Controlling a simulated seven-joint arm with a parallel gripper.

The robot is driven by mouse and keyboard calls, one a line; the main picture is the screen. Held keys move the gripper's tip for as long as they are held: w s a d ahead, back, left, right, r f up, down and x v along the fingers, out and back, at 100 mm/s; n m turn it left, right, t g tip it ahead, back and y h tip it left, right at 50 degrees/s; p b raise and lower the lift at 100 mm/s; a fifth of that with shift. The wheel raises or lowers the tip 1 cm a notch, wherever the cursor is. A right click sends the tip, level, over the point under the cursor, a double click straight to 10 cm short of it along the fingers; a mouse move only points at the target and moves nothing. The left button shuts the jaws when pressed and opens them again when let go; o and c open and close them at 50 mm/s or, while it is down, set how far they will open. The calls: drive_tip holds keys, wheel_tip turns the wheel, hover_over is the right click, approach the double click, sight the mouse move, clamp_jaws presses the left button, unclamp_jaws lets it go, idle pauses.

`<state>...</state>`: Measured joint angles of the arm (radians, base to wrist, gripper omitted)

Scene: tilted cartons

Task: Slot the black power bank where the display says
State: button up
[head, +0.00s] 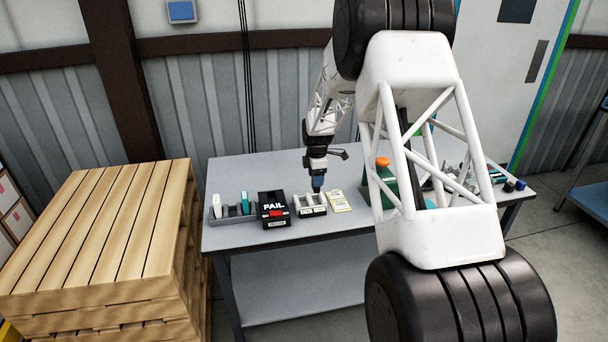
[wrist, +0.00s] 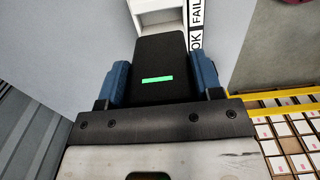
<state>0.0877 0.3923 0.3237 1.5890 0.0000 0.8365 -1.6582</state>
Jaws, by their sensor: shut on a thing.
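My gripper (head: 318,186) is over the white slotted holder (head: 299,203) on the table. In the wrist view its blue fingers (wrist: 160,85) are shut on the black power bank (wrist: 158,55), which shows a lit green bar. The holder also shows at the top of the wrist view (wrist: 151,17), with a label strip (wrist: 196,25) reading OK and FAIL beside the power bank. I cannot tell whether the power bank's far end is inside a slot. The black display (head: 272,207) reads FAIL in white, with a red mark below.
A grey rack (head: 232,219) with white and teal power banks stands left of the display. A yellow-edged card (head: 340,201) lies right of the holder. A wooden pallet stack (head: 100,230) is left of the table.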

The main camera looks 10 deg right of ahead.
sight(316, 191)
drive_tip(key=shift+d, duration=0.2)
drive_tip(key=shift+f, duration=0.2)
drive_tip(key=shift+f, duration=3.1)
drive_tip(key=shift+f, duration=0.25)
drive_tip(key=o, duration=0.9)
drive_tip(key=c, duration=0.3)
